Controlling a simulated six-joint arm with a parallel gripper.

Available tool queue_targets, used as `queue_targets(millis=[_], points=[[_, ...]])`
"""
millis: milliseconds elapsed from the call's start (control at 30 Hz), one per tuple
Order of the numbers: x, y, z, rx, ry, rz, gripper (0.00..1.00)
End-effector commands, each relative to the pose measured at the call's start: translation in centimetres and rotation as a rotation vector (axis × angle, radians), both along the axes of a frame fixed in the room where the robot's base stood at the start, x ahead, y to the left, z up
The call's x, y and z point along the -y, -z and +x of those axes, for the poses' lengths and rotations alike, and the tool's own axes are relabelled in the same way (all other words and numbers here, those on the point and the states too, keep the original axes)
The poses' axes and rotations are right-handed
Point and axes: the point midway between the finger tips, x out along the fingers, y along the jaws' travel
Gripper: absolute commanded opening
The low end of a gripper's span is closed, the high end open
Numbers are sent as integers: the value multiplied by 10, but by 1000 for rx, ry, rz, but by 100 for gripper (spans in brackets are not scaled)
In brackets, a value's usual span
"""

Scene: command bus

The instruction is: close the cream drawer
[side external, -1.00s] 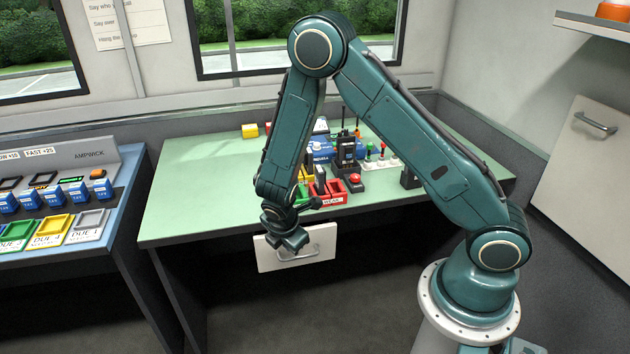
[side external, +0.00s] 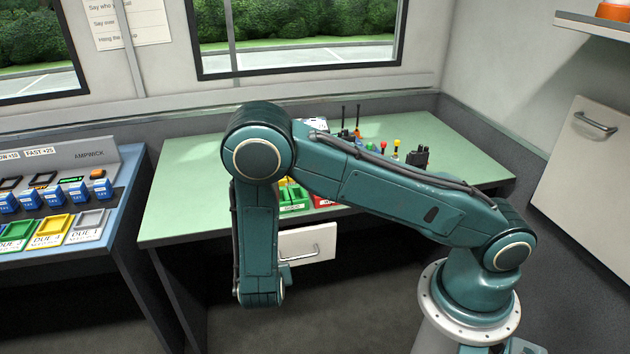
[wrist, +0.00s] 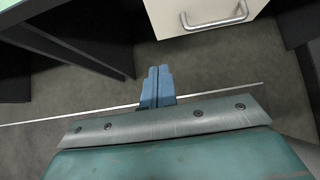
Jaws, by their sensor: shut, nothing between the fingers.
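The cream drawer (side external: 308,243) shows under the front edge of the green table in the side external view, with a metal bar handle on its front. Its left part is hidden behind my arm. In the wrist view the cream drawer front (wrist: 180,16) is at the top, with its handle at the right. My gripper (wrist: 158,72) is shut and empty, below the drawer's lower edge in that picture and apart from the handle. How far the drawer stands out is hard to tell.
A blue bench (side external: 112,212) with chargers and coloured trays stands at left. A dark table leg (wrist: 85,40) shows in the wrist view. The floor below is clear.

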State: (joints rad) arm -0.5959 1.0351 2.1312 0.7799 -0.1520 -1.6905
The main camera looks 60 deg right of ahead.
Motion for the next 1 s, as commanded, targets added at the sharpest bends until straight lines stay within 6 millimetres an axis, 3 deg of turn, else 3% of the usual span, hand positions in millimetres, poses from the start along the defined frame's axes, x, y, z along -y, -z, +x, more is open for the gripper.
queue_targets(millis=[267, 767, 1000], points=[[13, 17, 11, -1, 5, 0, 0], [50, 70, 48, -1, 6, 1, 0], [69, 69, 68, 3, 5, 3, 0]])
